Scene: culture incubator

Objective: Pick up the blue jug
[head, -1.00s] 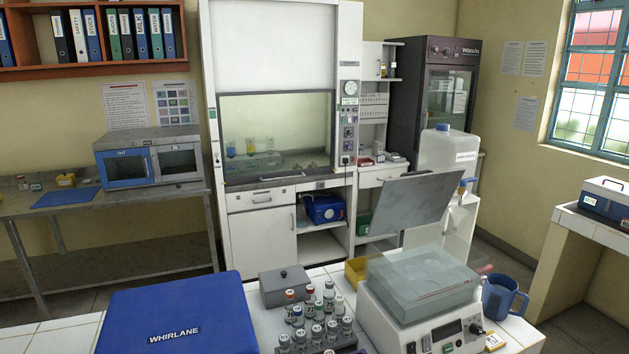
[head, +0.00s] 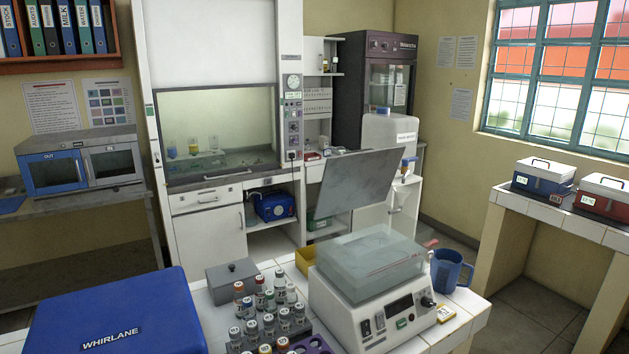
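The blue jug (head: 449,269) stands upright on the white tiled bench in the head view, at the bench's right end. Its handle points to the right. It stands just right of the white instrument with the clear lidded box (head: 372,255). Neither of my grippers shows in this view.
A rack of capped vials (head: 271,318), a grey lidded box (head: 232,281) and a blue WHIRLANE case (head: 110,315) crowd the bench's left part. A side counter (head: 560,219) holds blue and red boxes. Floor between is clear.

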